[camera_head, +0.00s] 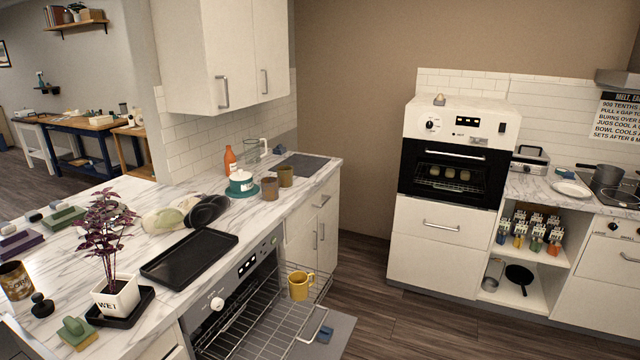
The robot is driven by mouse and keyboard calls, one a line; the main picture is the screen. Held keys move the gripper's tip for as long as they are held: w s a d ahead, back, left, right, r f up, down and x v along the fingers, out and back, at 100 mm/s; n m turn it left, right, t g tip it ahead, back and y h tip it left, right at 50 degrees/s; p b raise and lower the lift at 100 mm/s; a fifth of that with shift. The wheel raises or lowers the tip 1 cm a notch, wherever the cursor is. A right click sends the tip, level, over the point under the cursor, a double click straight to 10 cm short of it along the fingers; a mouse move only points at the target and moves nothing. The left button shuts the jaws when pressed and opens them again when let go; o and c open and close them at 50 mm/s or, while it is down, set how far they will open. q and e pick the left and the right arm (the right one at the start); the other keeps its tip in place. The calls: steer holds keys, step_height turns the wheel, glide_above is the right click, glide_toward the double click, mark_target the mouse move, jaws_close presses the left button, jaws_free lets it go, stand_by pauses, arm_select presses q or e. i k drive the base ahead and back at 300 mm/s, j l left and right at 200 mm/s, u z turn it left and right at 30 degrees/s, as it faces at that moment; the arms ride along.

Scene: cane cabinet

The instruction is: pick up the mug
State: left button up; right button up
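A yellow mug (299,287) stands upright on the wire rack (262,318) pulled out of the open lower oven, near the rack's far right end. The mug's handle points right. Two brown cups, one (269,188) and another (286,176), stand on the marble counter near the far end. Neither of my grippers shows in the head view.
A black tray (190,259) and a potted purple plant (115,296) stand on the near counter (262,220). Wood floor (375,290) is clear to the right.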

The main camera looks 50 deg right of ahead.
mark_target(270, 185)
steer(key=z, duration=1.55)
